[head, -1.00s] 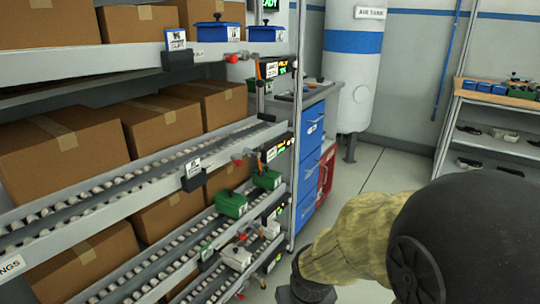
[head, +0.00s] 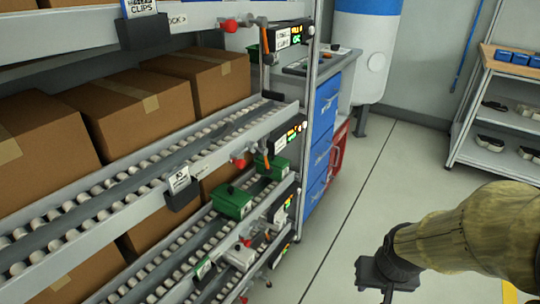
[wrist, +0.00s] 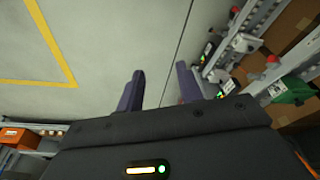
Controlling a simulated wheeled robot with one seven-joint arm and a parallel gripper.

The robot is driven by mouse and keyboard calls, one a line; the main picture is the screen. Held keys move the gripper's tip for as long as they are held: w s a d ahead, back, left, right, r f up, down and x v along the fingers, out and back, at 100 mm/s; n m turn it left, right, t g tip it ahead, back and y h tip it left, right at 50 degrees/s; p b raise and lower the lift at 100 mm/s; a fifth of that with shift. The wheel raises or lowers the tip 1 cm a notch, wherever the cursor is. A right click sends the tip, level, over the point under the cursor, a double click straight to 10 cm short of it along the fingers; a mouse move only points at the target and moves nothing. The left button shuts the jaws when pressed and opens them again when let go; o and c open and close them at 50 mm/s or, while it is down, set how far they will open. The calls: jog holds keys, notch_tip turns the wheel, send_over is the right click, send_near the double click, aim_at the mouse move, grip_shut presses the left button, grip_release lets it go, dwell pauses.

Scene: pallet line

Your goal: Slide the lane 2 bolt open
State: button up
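The rack's lane ends carry red-knobbed bolts in the head view: an upper red knob (head: 230,25), a middle red knob (head: 238,163) and a lower, partly hidden red knob (head: 248,243). Small lane signs (head: 287,137) stand beside them; their numbers are too small to read surely, so I cannot tell which bolt is lane 2. My gripper (head: 385,290) is at the lower right of the head view, clear of the rack. In the wrist view my gripper (wrist: 160,82) has its two fingers apart with nothing between them. A red knob (wrist: 272,60) shows right of the fingers.
Cardboard boxes (head: 130,105) fill the rack behind roller lanes. A green bin (head: 232,203) sits on a lower lane. A blue drawer cabinet (head: 322,115) stands beyond the rack. The floor (head: 365,200) between rack and shelving (head: 510,130) is clear.

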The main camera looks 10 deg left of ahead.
jog(key=shift+w, duration=0.35)
jog(key=shift+o, duration=0.2)
jog(key=shift+s+a, duration=0.15)
jog(key=shift+s, duration=0.1)
jog(key=shift+o, duration=0.8)
jog(key=w+a+r+n+t+y+p, duration=0.1)
jog(key=w+a+n+t+y+p, duration=0.2)
jog(key=w, duration=0.4)
jog(key=w+a+r+n+t+y+p, duration=0.1)
jog(key=w+a+n+t, duration=0.2)
jog(key=w, duration=0.4)
jog(key=s+a+r+n+g+y+p, duration=0.1)
jog(key=a+r+n+y+p, duration=0.2)
jog(key=a+r+n+y, duration=0.4)
notch_tip(320, 180, up, 4)
jog(key=a+y, duration=0.2)
jog(key=y, duration=0.3)
jog(key=shift+s+a+n+g+y, duration=0.2)
jog(key=shift+n+g+y, duration=0.1)
jog(key=shift+g, duration=0.1)
